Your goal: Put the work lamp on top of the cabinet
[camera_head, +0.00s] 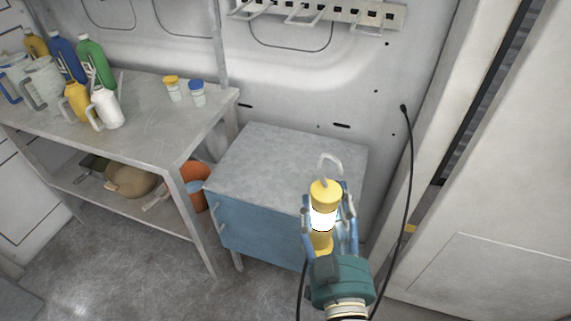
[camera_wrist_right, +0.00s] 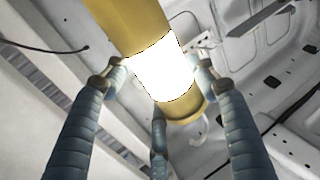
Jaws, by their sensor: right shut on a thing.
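The work lamp (camera_head: 323,198) is yellow with a glowing white middle and a pale hook at its top. My right gripper (camera_head: 326,215) is shut on it and holds it upright. In the head view the lamp overlaps the front right of the cabinet (camera_head: 264,162), which has a grey top and blue front; I cannot tell the exact gap between them. In the right wrist view the blue fingers of my right gripper (camera_wrist_right: 160,80) close around the lamp (camera_wrist_right: 165,70). My left gripper is not in view.
A metal workbench (camera_head: 150,128) left of the cabinet holds bottles, jugs and two small capped jars (camera_head: 184,91). An orange bucket (camera_head: 196,184) is under it. A black cable (camera_head: 410,170) hangs at the right wall. The cabinet top is bare.

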